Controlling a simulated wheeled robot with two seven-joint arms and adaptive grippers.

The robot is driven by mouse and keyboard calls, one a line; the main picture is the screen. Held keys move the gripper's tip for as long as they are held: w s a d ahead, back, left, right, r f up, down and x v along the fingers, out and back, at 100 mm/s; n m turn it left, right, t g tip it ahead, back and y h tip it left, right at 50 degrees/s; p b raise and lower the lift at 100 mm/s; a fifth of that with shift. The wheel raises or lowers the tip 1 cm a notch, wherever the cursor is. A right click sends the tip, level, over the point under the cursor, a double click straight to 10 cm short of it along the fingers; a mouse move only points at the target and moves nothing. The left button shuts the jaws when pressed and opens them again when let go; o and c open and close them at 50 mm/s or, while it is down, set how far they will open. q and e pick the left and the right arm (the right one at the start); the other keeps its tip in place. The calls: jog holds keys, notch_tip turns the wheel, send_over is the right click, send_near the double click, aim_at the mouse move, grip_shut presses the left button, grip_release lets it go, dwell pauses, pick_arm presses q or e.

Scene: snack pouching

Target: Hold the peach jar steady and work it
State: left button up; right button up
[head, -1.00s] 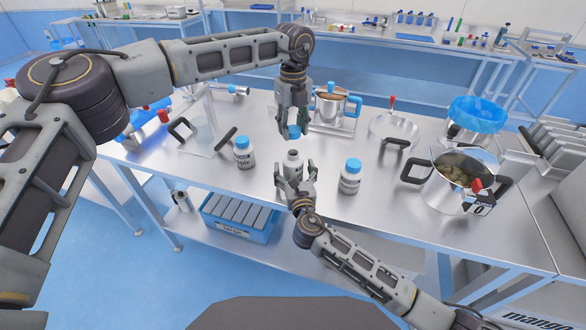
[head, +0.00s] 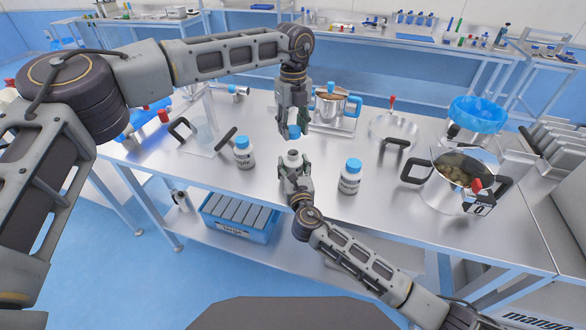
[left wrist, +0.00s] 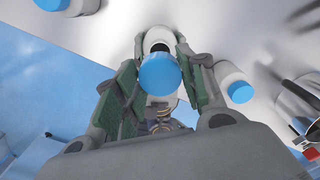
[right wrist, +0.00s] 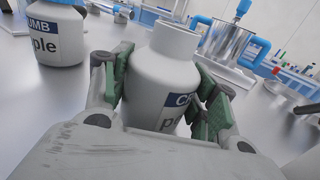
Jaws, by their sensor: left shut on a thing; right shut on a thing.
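The peach jar (head: 292,158) is white, upright on the steel table and without a lid. My left gripper (head: 293,124) points down above the jar, shut on a blue lid (head: 294,133). In the left wrist view the lid (left wrist: 159,74) sits between the fingers, with the jar's open mouth behind it. The lid is apart from the jar.
A blue-capped jar marked "ple" (head: 244,153) stands left of the peach jar, and another capped jar (head: 349,177) stands to its right. A steel pot (head: 330,108) is behind. A larger pot with dark handles (head: 450,185) is at the right. Bare table lies in front.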

aim_at(293, 152)
jog(key=c, duration=0.5)
pick_arm(q)
jog(key=shift+f, duration=2.45)
jog(key=shift+f, duration=0.15)
jog(key=shift+f, duration=0.75)
jog(key=shift+f, duration=0.5)
pick_arm(e)
grip_shut()
